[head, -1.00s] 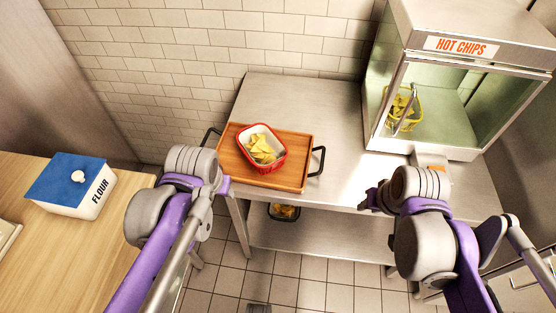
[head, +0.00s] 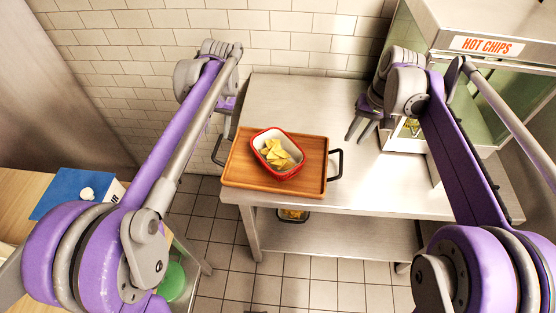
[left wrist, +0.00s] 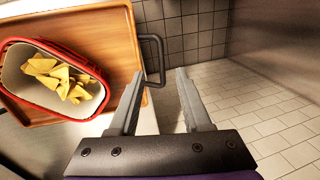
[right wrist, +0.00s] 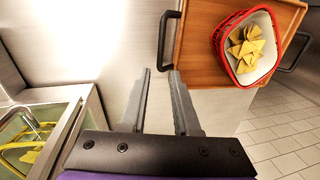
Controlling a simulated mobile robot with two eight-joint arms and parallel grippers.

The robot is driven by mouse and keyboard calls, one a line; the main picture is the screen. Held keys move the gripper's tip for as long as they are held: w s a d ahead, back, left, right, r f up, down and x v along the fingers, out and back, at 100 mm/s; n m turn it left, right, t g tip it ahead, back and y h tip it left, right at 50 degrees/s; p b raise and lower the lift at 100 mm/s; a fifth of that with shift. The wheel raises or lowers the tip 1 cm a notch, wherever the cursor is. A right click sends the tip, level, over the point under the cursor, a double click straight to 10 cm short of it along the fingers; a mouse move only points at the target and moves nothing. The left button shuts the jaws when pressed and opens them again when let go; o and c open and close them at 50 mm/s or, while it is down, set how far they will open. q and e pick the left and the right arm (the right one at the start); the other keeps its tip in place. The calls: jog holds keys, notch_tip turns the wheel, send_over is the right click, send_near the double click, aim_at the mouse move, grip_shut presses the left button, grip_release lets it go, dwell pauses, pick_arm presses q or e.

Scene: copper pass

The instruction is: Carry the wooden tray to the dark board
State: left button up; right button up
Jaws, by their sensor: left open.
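The wooden tray (head: 313,165) lies on the steel table, with a dark handle at each end. A red-and-white dish (head: 277,153) of yellow chips stands in it. My left gripper (head: 224,132) is open and empty above the tray's left handle; in the left wrist view that handle (left wrist: 157,62) shows just beyond and between the fingertips. My right gripper (head: 358,138) is open and empty to the right of the right handle (head: 336,164). In the right wrist view this handle (right wrist: 163,45) is just ahead of the fingertips. I do not see a dark board.
The steel table (head: 290,95) is clear behind the tray. The hot chips cabinet (head: 487,75) stands at the right, partly behind my right arm. A blue-lidded flour box (head: 62,190) sits on a wooden counter at the left. A tiled wall closes the back.

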aim_at(216, 149)
pick_arm(q)
jog(key=x, duration=1.1)
jog(key=shift+r, duration=0.1)
pick_arm(e)
jog(key=f, duration=0.3)
jog(key=a+f, duration=0.1)
jog(key=f, duration=0.3)
jog(key=a+f, duration=0.1)
jog(key=f, duration=0.2)
jog(key=shift+w+f, duration=0.15)
jog(key=shift+f, duration=0.15)
pick_arm(q)
jog(key=shift+c, duration=0.2)
pick_arm(e)
jog(key=shift+c, duration=0.3)
pick_arm(q)
jog(key=c, duration=0.5)
pick_arm(e)
grip_shut()
pick_arm(q)
grip_shut()
pick_arm(e)
jog(key=shift+a, duration=0.1)
